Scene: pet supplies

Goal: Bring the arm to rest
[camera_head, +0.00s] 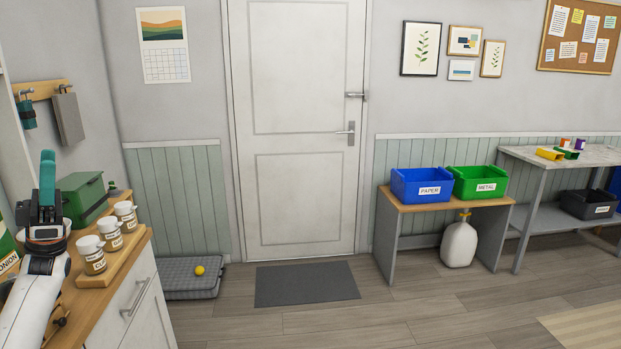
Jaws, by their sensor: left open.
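My left arm comes in from the lower left edge. Its gripper (47,190) points up above the wooden counter (75,308) and is open. The fingers look nearly edge-on, and I see nothing held between them. The green box (82,196) and the white jars stand to its right. A pale rounded thing behind the gripper is partly hidden. My right gripper is not in view.
Several white jars (92,255) stand on a wooden board beside the arm. A grey pet bed (190,279) with a yellow ball (199,270) lies by the wall. Blue (421,184) and green (480,182) bins stand on a low table.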

